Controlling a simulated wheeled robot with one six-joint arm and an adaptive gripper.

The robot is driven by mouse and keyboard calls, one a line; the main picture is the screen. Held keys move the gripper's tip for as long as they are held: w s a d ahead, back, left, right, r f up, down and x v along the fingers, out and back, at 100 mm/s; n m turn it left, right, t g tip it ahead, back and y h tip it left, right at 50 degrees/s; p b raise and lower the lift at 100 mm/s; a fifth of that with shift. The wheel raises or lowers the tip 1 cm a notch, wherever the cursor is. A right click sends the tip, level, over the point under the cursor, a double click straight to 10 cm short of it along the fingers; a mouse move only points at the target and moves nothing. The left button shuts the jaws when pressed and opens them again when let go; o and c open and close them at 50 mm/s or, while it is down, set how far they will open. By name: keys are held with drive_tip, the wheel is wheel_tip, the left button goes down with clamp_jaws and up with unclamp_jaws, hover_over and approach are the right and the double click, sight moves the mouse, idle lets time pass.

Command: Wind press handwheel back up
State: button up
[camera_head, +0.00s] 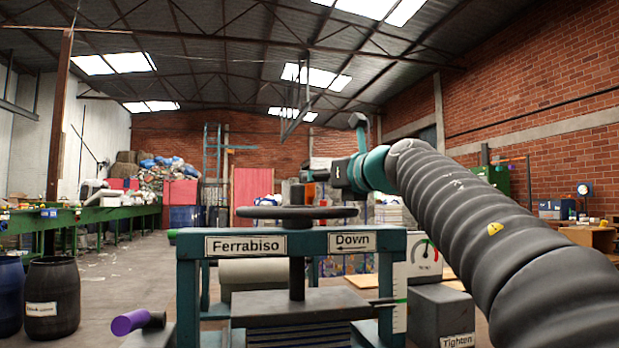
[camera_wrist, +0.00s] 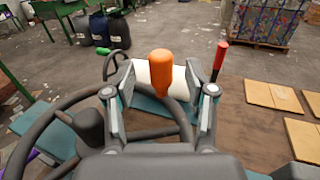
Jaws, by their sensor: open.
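The teal press (camera_head: 188,290) stands in front of me, with signs reading "Ferrabiso" and "Down" with a left-pointing arrow. Its dark handwheel (camera_head: 270,212) lies flat on top of a vertical screw (camera_head: 297,270). A dark press plate (camera_head: 300,306) sits below on the screw. In the wrist view, the wheel's orange handle (camera_wrist: 161,66) stands upright on the rim. My gripper (camera_wrist: 161,80) is open, its two fingers on either side of the orange handle with visible gaps. In the head view my gripper (camera_head: 322,170) is above the wheel's far right side, partly hidden by my arm.
A purple-ended lever (camera_head: 130,322) sticks out at lower left. A red-handled lever (camera_wrist: 220,60) and a green handle (camera_wrist: 84,53) show near the wheel. A dial gauge (camera_head: 425,254) and a grey "Tighten" block (camera_head: 440,312) stand right. Dark barrels (camera_head: 52,300) stand left.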

drive_tip(key=shift+x, duration=2.3)
drive_tip(key=shift+p, duration=0.3)
clamp_jaws()
